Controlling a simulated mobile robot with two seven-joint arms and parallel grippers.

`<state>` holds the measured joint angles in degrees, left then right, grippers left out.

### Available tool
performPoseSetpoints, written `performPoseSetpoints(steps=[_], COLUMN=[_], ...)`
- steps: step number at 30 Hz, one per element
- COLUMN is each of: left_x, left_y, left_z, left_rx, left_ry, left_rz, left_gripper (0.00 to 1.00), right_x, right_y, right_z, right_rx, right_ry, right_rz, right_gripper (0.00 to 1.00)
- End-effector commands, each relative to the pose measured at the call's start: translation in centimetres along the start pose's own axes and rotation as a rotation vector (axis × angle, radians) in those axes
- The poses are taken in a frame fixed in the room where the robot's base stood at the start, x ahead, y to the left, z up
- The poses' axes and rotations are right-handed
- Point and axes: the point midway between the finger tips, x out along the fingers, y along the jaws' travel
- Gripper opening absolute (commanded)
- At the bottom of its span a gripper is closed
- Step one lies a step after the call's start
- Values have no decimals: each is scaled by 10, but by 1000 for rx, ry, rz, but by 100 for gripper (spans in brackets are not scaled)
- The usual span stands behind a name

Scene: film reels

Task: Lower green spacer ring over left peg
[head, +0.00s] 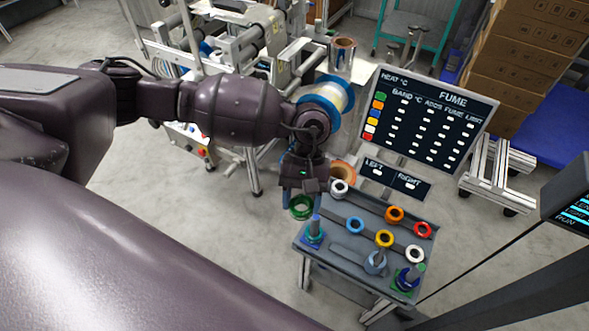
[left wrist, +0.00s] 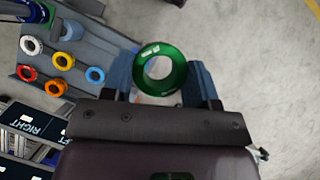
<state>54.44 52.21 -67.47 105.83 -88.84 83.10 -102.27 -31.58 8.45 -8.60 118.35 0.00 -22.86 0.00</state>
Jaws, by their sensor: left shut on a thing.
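The green spacer ring (head: 301,214) hangs in my left gripper (head: 302,197), near the tray's left corner. The left wrist view shows the green ring (left wrist: 160,92) between the two blue fingers of my left gripper (left wrist: 161,75), its hole facing the camera. The left peg (head: 316,224) stands upright on a blue-teal base. In the head view the ring is just up and left of the peg's top, apart from it. I cannot make out the left peg in the left wrist view. My right gripper is not in view.
The grey tray (head: 340,262) holds a blue ring (head: 355,226), an orange ring (head: 395,207), other coloured rings and a right peg (head: 408,276). A LEFT/RIGHT sign (head: 394,180) and a larger FUME board (head: 431,117) stand behind. Floor is open left of the tray.

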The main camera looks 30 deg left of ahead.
Motion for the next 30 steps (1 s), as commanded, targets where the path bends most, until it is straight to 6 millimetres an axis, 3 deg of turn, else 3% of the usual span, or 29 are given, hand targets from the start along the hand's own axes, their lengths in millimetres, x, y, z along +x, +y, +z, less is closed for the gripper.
performPoseSetpoints(steps=[1,6,15,23,30], left_x=[16,36,30,24,34], left_y=[5,19,28,29,29], left_z=[-5,-25,-60,-70,-75], left_rx=[-59,-315,-734,-850,-854], left_ry=[-13,-11,-2,1,-2], left_rz=[34,180,423,490,488], left_gripper=[29,29,29,29,29], right_x=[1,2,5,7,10], right_y=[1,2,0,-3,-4], right_z=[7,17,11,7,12], right_rx=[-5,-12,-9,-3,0], right_ry=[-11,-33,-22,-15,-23], right_rz=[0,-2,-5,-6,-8], right_gripper=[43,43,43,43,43])
